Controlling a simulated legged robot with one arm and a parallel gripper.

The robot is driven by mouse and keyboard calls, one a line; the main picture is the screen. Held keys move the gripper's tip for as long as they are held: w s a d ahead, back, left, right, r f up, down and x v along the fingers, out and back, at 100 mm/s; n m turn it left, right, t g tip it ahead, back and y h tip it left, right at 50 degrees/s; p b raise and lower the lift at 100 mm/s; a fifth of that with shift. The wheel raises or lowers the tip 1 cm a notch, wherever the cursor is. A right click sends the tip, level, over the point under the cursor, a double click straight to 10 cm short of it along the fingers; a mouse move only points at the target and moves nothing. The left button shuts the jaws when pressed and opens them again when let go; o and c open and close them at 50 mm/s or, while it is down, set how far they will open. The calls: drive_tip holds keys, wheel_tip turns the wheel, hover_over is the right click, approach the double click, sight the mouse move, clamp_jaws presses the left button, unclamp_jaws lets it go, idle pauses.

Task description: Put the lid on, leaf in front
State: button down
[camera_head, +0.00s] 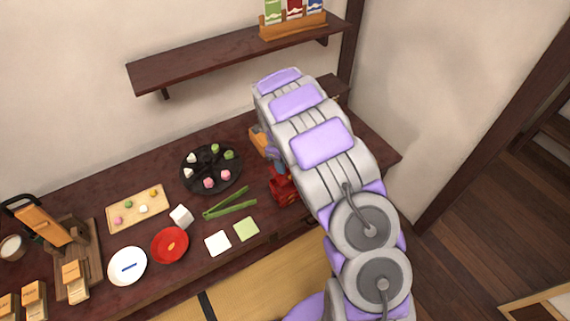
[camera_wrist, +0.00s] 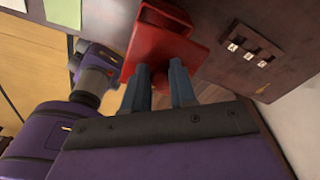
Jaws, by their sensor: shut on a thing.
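My gripper (camera_wrist: 160,78) is shut on a small red part, perhaps a knob, of a flat red piece (camera_wrist: 170,50) that looks like a lid. A further red block-like part (camera_wrist: 165,14) shows beyond it in the wrist view. I cannot tell whether this is a separate box or whether the two touch. In the head view the red thing (camera_head: 284,190) is low over the table's front right, partly behind my arm. I cannot make out a leaf mark on it.
The dark table (camera_head: 150,205) holds a round black tray (camera_head: 211,187) of sweets, a wooden board (camera_head: 118,223), a red dish (camera_head: 163,254), a white plate (camera_head: 127,274), green tongs (camera_head: 229,207) and paper squares (camera_head: 218,243). A shelf (camera_head: 220,60) hangs above.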

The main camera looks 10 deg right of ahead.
sight(287, 172)
drive_tip(key=shift+a+f, duration=0.3)
drive_tip(key=shift+a, duration=0.55)
drive_tip(key=shift+f, duration=0.25)
drive_tip(key=d+f, duration=0.2)
drive_tip(key=shift+d+f, duration=0.15)
drive_tip(key=shift+d, duration=0.15)
drive_tip(key=shift+d+f, duration=0.15)
drive_tip(key=shift+f, duration=0.45)
drive_tip(key=shift+a+f, duration=0.2)
drive_tip(key=shift+a, duration=1.1)
drive_tip(key=shift+d+b, duration=0.6)
drive_tip(key=shift+d, duration=0.75)
drive_tip(key=shift+a, duration=0.65)
drive_tip(key=shift+d+f, duration=0.35)
drive_tip(key=shift+d, duration=0.15)
drive_tip(key=shift+f, duration=0.1)
